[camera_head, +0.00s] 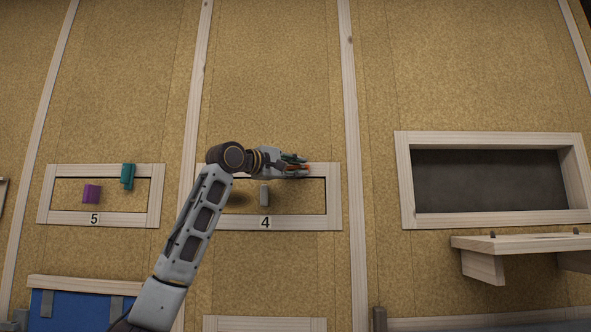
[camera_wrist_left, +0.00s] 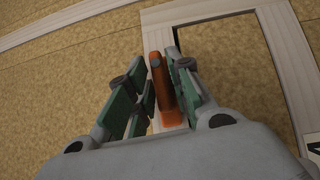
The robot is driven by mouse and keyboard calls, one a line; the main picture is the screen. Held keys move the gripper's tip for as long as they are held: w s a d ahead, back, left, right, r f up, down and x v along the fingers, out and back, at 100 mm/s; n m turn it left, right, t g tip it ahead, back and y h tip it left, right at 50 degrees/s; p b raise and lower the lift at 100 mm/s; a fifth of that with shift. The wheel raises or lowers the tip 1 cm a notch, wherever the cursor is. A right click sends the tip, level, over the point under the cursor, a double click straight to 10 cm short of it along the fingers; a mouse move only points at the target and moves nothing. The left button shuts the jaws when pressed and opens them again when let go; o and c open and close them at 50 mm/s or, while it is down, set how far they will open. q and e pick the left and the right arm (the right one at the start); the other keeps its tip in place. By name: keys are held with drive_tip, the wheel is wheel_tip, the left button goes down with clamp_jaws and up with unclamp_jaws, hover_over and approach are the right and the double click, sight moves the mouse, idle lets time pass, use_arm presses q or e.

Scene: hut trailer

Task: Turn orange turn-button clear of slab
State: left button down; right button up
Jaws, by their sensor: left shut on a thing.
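The orange turn-button (camera_wrist_left: 162,86) shows in the left wrist view between the green-padded fingers of my left gripper (camera_wrist_left: 160,92). The gripper is shut on it. In the head view my left gripper (camera_head: 297,166) is at the top rail of the frame marked 4, and only a little orange shows at the fingers. The slab (camera_head: 295,197) sits inside that frame, with a grey handle (camera_head: 264,195). My right gripper is not in view.
At left, the frame marked 5 (camera_head: 100,219) has a purple handle (camera_head: 91,194) and a teal turn-button (camera_head: 128,176). At right are a dark framed opening (camera_head: 490,180) and a wooden shelf (camera_head: 520,242) jutting out below it. A blue box (camera_head: 80,308) is at lower left.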

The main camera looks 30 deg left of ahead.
use_arm(q)
drive_tip(key=shift+m+g, duration=0.4)
drive_tip(key=c, duration=1.5)
unclamp_jaws()
drive_tip(key=shift+w+d, duration=0.1)
drive_tip(key=shift+v, duration=6)
